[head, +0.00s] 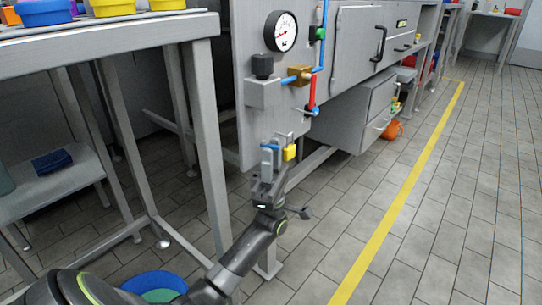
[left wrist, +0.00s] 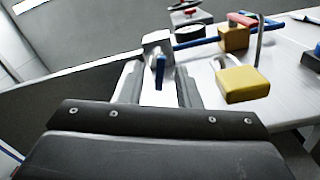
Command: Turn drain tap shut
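A small grey tap with a blue lever, which looks like the drain tap, sits low on the grey panel in the head view (head: 270,147). In the left wrist view its blue lever (left wrist: 160,70) hangs down between my fingertips. My left gripper (head: 273,169) is at the tap, with its fingers apart on either side of the lever; it also shows in the left wrist view (left wrist: 160,86). I see a gap beside the lever, but contact is hard to tell. My right gripper is in neither view.
A yellow padlock (head: 290,152) hangs close to the right of the tap; it looms in the left wrist view (left wrist: 242,85). Above are a brass block (head: 299,75), a gauge (head: 281,31) and blue and red pipes. A grey bench (head: 150,28) stands left. The floor right is clear.

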